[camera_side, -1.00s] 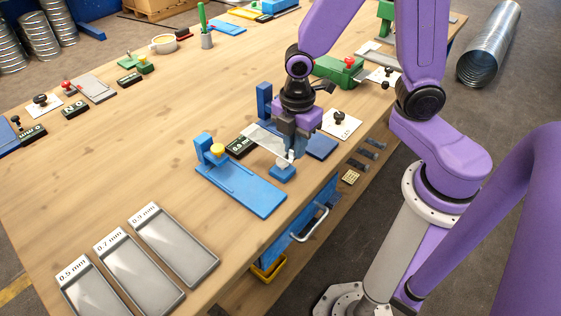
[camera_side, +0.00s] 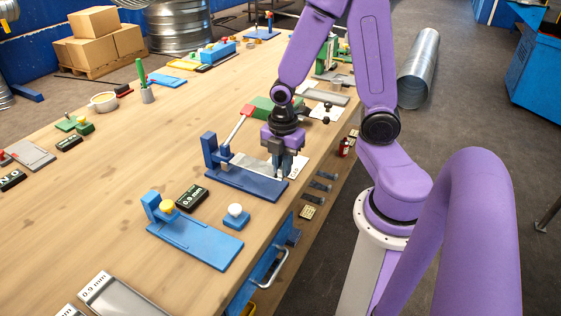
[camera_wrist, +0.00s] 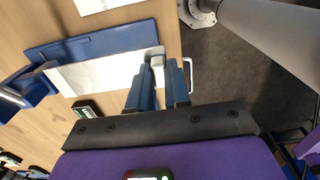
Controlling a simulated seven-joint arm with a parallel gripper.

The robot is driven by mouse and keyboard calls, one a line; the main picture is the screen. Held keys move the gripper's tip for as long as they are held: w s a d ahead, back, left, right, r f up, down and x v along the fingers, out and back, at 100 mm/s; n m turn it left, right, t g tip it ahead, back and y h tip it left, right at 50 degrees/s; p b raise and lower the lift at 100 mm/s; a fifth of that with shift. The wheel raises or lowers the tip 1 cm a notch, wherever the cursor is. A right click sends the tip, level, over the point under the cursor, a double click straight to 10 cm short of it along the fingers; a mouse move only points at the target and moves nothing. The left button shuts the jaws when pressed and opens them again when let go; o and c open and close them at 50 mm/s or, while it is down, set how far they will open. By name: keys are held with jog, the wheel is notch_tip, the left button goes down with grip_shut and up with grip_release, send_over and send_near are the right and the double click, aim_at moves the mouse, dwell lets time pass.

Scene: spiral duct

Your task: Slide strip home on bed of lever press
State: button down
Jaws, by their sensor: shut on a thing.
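The blue lever press (camera_side: 210,150) stands on the bench, with a red-tipped lever (camera_side: 237,125) raised and a flat blue bed (camera_side: 250,186). My gripper (camera_side: 279,172) is shut on the right end of a pale metal strip (camera_wrist: 100,73), low at the bed's right end. In the wrist view the strip lies lengthwise along the blue bed (camera_wrist: 92,46), its far end toward the press upright (camera_wrist: 38,88). It covers the bed's near part. I cannot tell whether it touches the bed.
A blue fixture with a yellow knob (camera_side: 167,206), a small blue block with a white knob (camera_side: 236,217) and a black 0.5 mm label block (camera_side: 191,198) stand nearby. The bench's right edge is close.

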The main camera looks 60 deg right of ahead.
aim_at(263, 167)
jog(key=shift+f, duration=2.35)
jog(key=shift+w+f, duration=0.3)
jog(key=shift+w, duration=2.25)
jog(key=shift+w+f, duration=0.15)
jog(key=shift+w, duration=0.15)
jog(key=shift+c, duration=2.2)
grip_release()
jog(key=shift+r, duration=3.5)
